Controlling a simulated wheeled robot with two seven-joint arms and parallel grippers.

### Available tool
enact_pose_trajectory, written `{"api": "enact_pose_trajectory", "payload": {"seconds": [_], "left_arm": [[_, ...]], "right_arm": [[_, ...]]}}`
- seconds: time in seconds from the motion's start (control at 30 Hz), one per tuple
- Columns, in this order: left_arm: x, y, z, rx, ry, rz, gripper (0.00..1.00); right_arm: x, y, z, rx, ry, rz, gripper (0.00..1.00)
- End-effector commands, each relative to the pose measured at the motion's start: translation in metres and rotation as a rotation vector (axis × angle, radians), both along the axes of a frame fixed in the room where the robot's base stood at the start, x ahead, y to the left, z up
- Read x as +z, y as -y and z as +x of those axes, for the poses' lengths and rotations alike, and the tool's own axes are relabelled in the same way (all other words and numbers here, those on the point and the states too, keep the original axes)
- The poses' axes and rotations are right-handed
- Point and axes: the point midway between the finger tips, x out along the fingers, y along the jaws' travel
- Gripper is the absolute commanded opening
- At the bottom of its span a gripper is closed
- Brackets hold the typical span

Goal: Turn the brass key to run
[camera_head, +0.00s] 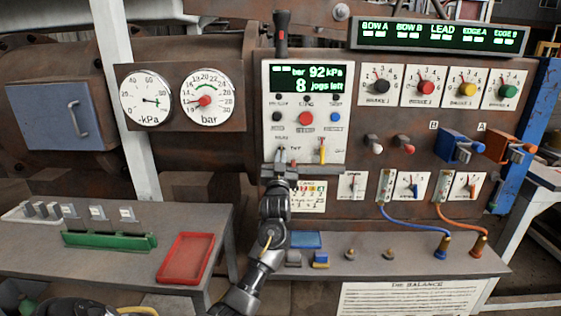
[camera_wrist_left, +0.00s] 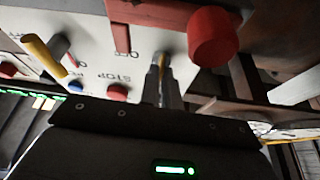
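The control panel (camera_head: 334,100) carries a lit display (camera_head: 300,78) reading 92 kPa and 8 jogs left. The brass key (camera_wrist_left: 162,62) shows as a thin sliver on the pale panel face in the left wrist view. My left gripper (camera_wrist_left: 164,80) has its fingers close together on either side of the key, and they appear shut on it. In the head view my left gripper (camera_head: 282,157) reaches the lower left of the panel from below and covers most of the key. The key's exact angle is hard to read.
A yellow lever (camera_head: 322,150) stands right of the gripper on the panel. A red knob (camera_wrist_left: 215,38) projects close beside the fingers in the wrist view, and a red button (camera_wrist_left: 118,92) is near. Below are a bench with a red tray (camera_head: 186,259) and a shelf with small parts.

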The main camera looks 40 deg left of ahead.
Motion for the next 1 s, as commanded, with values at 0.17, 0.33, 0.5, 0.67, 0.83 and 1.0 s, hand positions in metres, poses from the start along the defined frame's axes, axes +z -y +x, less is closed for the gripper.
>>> {"api": "enact_pose_trajectory", "payload": {"seconds": [0.17, 0.33, 0.5, 0.67, 0.83, 1.0], "left_arm": [[0.0, 0.0009, 0.0008, -0.001, 0.04, -0.053, 0.0], [0.0004, 0.0008, 0.0009, 0.0, 0.058, -0.077, 0.0], [0.0008, 0.0008, 0.0008, -0.001, 0.065, -0.084, 0.0], [0.0011, 0.0008, 0.0008, -0.001, 0.065, -0.084, 0.0], [0.0012, 0.0008, 0.0008, -0.001, 0.065, -0.084, 0.1], [0.0009, 0.0006, 0.0005, 0.0, 0.064, -0.083, 0.26]], "right_arm": [[-0.0035, 0.0001, -0.0002, 0.0, 0.0, 0.0, 0.36], [-0.0044, 0.0002, -0.0002, 0.0, 0.0, 0.0, 0.36], [-0.0044, 0.0003, -0.0002, 0.0, 0.0, 0.0, 0.36], [-0.0045, 0.0009, -0.0003, 0.001, -0.001, -0.001, 0.36], [-0.0044, 0.0017, -0.0004, 0.001, -0.001, -0.002, 0.36], [-0.0045, 0.0019, -0.0003, 0.001, -0.001, -0.002, 0.36]]}}
